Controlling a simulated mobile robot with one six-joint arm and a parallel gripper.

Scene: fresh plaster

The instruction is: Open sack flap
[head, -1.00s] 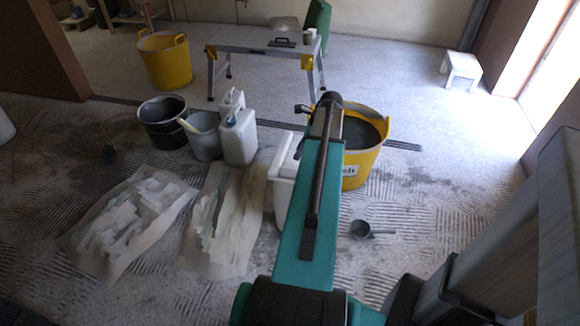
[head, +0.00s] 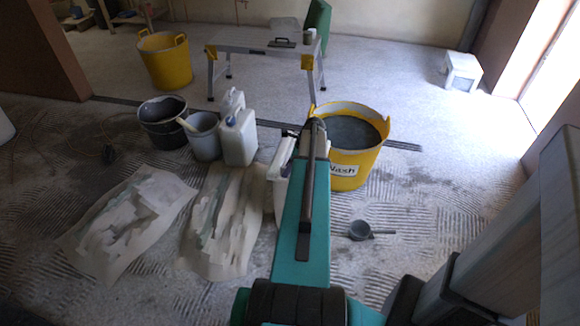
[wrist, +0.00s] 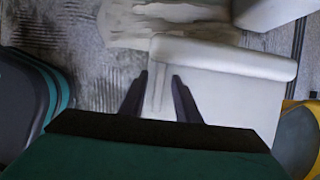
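Two pale, flattened sack-like sheets with grey patches lie on the floor in the head view, one at left (head: 128,222) and one nearer the middle (head: 222,222). A patchy pale sheet also shows at the top of the wrist view (wrist: 125,30). A white boxy thing with a thick rim (head: 281,195) is partly hidden behind my arm; in the wrist view its pale side (wrist: 230,95) lies beneath my fingers. I cannot make out a flap. My gripper (wrist: 160,77) is open, with nothing seen between its fingers; I cannot tell if it touches the white thing.
A yellow bucket (head: 345,170) of grey material stands right of my arm, with a grey scoop (head: 362,231) in front. A white canister (head: 239,140), a grey bucket (head: 205,142) and a black bucket (head: 160,130) stand left. A workbench (head: 262,42) is behind.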

